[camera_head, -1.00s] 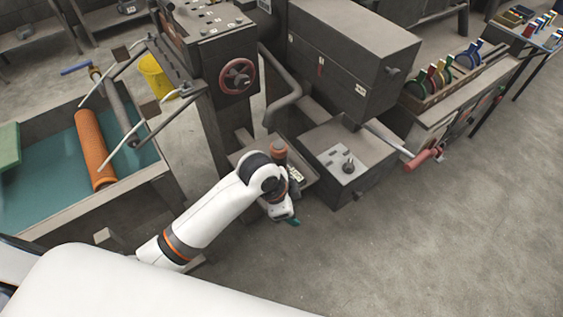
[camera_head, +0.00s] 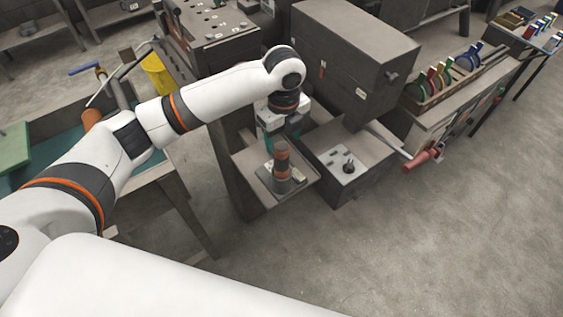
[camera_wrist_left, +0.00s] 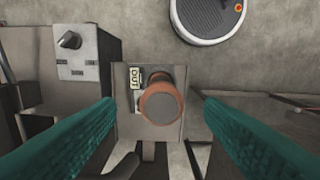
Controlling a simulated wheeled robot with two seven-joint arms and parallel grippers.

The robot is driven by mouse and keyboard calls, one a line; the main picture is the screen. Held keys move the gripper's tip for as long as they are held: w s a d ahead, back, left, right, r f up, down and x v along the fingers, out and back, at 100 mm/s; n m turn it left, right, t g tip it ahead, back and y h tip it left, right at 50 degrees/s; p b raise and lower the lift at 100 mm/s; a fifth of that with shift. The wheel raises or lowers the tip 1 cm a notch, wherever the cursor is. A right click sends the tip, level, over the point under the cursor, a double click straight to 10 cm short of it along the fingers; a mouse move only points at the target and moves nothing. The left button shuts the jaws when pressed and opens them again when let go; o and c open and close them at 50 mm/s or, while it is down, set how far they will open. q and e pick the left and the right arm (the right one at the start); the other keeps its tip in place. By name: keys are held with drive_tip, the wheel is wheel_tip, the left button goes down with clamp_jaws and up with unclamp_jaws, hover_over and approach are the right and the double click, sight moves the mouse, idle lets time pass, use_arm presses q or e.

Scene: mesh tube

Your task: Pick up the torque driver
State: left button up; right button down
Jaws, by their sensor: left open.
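The torque driver seems to be the upright brown and grey cylinder with orange bands (camera_head: 282,162), standing on a small grey shelf (camera_head: 248,163). In the left wrist view its round orange-brown top (camera_wrist_left: 161,103) is near the middle. My left gripper (camera_head: 270,142) points down just behind the driver in the head view, with a teal finger partly showing. In the left wrist view its two teal fingers are wide apart, one to each side of the driver, with gaps between. The gripper is empty. My right gripper is not in view.
A label card (camera_wrist_left: 135,88) lies beside the driver. A grey box with a knob (camera_head: 347,168) stands to the right, below a large grey cabinet (camera_head: 352,62). A red-handled lever (camera_head: 421,159) sticks out farther right. The floor at the lower right is clear.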

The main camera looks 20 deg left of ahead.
sight(282, 156)
use_arm(q)
wheel_tip(282, 156, down, 3)
drive_tip(key=shift+r, duration=0.1)
drive_tip(key=f+p, duration=0.1)
drive_tip(key=f, duration=0.1)
drive_tip(key=f+p, duration=0.1)
drive_tip(key=f, duration=0.1)
drive_tip(key=shift+a+f+p, duration=0.1)
drive_tip(key=shift+a+p, duration=0.2)
drive_tip(key=shift+f, duration=0.6)
drive_tip(key=shift+w+r, duration=0.1)
drive_tip(key=c, duration=1.2)
